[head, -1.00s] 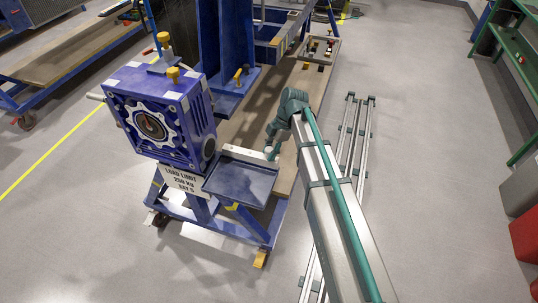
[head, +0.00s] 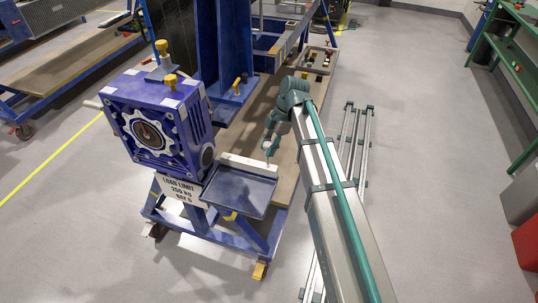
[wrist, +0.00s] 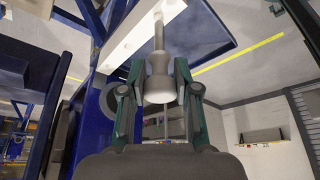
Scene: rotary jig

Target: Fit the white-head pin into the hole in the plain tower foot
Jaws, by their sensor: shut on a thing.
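My gripper (head: 268,150) hangs just beyond the far right corner of the blue tray, in the head view. In the wrist view its two fingers are shut on the white-head pin (wrist: 159,78), with the pin's pale head between them and its narrower part pointing up the picture. The blue tower (head: 223,45) stands behind the tray. Its foot (head: 228,104) carries a yellow-head pin (head: 237,84). My gripper is to the right of this foot and apart from it. I cannot make out an empty hole in any tower foot.
The blue tray (head: 238,190) and a pale bar (head: 250,165) at its back edge lie close to my gripper. A blue gearbox (head: 150,133) with yellow-head pins stands at left. A small tray of loose parts (head: 318,60) sits farther back.

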